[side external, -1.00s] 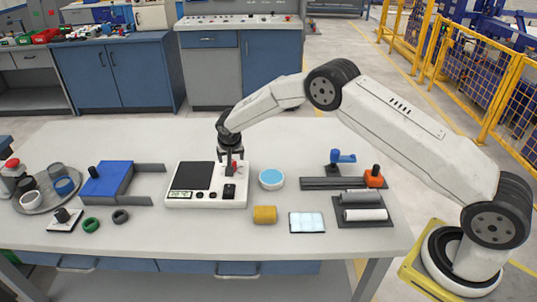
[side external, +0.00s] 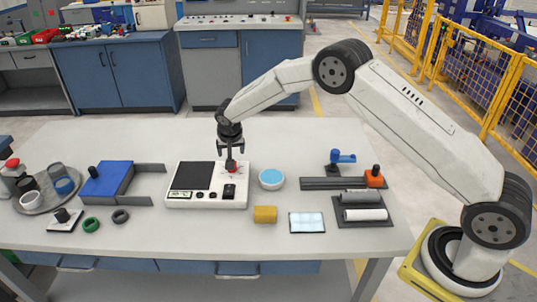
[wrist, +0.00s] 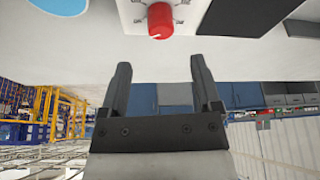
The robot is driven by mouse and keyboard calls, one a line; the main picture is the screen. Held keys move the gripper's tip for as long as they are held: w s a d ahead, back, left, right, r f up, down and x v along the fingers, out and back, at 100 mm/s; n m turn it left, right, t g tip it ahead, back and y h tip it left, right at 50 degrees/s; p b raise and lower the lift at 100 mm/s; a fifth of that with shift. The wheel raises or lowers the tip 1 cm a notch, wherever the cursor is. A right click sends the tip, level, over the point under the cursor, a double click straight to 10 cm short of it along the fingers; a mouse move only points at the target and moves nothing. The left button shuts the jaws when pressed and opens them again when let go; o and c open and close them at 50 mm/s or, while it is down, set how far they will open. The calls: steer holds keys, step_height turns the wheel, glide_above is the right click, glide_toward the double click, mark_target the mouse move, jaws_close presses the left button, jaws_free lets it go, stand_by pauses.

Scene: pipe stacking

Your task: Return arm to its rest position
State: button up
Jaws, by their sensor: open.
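My gripper (side external: 230,147) is open and empty. In the side external view it hangs above the white device (side external: 207,203), close over a small red knob (side external: 231,166) on that device's panel. In the wrist view the two dark fingers of my gripper (wrist: 162,88) stand apart with nothing between them. The red knob (wrist: 160,19) shows in that view beyond the fingertips, apart from them, on the white panel.
A blue-topped round dish (side external: 271,179), a yellow block (side external: 265,214) and a white pad (side external: 307,222) lie right of the device. A blue box (side external: 107,180) and a round tray (side external: 47,199) are left. The table's back is clear.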

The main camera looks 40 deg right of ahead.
steer(key=s+r+n+y, duration=0.1)
steer(key=s+r+n, duration=0.2)
steer(key=s, duration=1.4)
steer(key=s+r+n+g+y, duration=0.1)
steer(key=s+r+n, duration=0.2)
steer(key=s, duration=1.4)
step_height(320, 180, up, 3)
steer(key=shift+s+d+f+n, duration=0.1)
steer(key=shift+s+d+n, duration=0.2)
steer(key=shift+d, duration=0.15)
